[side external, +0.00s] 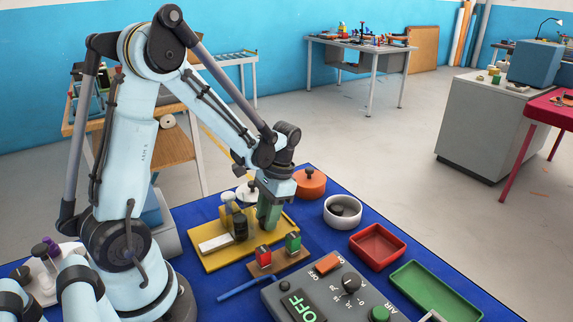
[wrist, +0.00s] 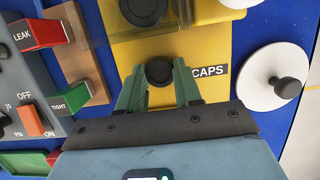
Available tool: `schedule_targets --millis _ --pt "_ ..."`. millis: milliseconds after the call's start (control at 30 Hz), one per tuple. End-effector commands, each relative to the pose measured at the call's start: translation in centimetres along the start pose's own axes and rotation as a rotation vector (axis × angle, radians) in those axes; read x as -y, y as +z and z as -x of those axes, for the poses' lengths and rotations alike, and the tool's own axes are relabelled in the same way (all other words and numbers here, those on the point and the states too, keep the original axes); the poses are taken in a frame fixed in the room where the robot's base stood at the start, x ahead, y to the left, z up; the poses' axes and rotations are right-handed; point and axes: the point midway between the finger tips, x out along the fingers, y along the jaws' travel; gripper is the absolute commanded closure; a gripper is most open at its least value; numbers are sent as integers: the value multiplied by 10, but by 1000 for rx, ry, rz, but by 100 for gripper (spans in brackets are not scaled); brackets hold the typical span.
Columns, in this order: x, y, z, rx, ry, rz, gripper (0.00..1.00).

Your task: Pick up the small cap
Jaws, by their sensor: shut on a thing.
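The small cap (wrist: 158,72) is a round black piece at the yellow board marked CAPS (wrist: 208,55). In the wrist view it sits between the tips of my green fingers. My gripper (wrist: 159,79) is shut on it. In the side view my gripper (side external: 268,216) points down at the right part of the yellow board (side external: 205,262), and its fingers hide the cap. Whether the cap is clear of the board cannot be told. A larger black cap (wrist: 143,9) is farther up the board in the wrist view.
A wooden block (side external: 282,262) with red and green pieces and a grey control panel (side external: 325,300) stand in front. A white bowl (side external: 342,222), a red tray (side external: 377,262) and a green tray (side external: 440,297) lie right. A white disc (wrist: 265,95) with a black knob is close by.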

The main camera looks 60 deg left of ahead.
Motion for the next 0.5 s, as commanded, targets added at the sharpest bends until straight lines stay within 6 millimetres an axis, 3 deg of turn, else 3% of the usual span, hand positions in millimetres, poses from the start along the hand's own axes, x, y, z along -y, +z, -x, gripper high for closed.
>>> schedule_targets --millis 267,500 --pt "0 2 8 0 0 0 94" --pt "0 12 41 0 0 0 94"
